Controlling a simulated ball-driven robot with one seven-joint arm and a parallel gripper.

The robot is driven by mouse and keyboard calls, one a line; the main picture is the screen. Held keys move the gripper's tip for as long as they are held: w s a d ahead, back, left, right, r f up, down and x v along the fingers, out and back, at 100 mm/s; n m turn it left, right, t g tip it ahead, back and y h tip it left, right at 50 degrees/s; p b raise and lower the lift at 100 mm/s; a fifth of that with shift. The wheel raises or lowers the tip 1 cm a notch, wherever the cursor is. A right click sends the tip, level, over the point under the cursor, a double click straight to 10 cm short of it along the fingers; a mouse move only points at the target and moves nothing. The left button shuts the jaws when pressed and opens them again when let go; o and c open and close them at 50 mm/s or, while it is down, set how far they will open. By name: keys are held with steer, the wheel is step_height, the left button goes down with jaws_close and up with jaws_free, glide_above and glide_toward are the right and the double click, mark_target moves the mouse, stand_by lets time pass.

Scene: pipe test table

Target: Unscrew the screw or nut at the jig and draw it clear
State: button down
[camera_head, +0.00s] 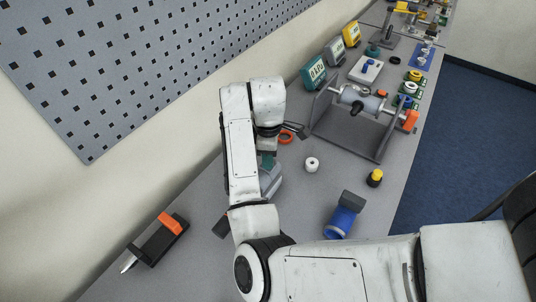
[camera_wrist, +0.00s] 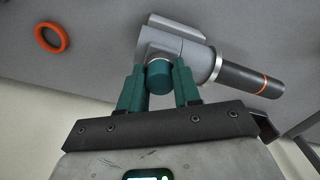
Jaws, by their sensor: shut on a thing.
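A teal round screw head or nut (camera_wrist: 159,77) sits against a grey jig block (camera_wrist: 160,44) in the wrist view. My gripper (camera_wrist: 160,80) has its two teal fingers on either side of the teal piece, shut on it. A grey collar and a dark cylinder with an orange ring (camera_wrist: 245,78) extend from the block to the right. In the head view my gripper (camera_head: 267,158) is low over the grey block (camera_head: 271,180), and my arm hides much of it. Whether the thread is still engaged cannot be seen.
An orange ring (camera_head: 286,136) and a white ring (camera_head: 312,164) lie near the block. A pipe stand (camera_head: 346,139) is behind to the right. A dark holder with an orange part (camera_head: 160,238) lies front left.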

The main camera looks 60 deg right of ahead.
steer(key=n, duration=0.3)
steer(key=shift+w+n, duration=0.1)
steer(key=shift+n, duration=1)
steer(key=n, duration=0.3)
steer(key=shift+r, duration=0.1)
steer(key=shift+n, duration=1.1)
steer(key=shift+n, duration=0.5)
steer(key=n, duration=0.4)
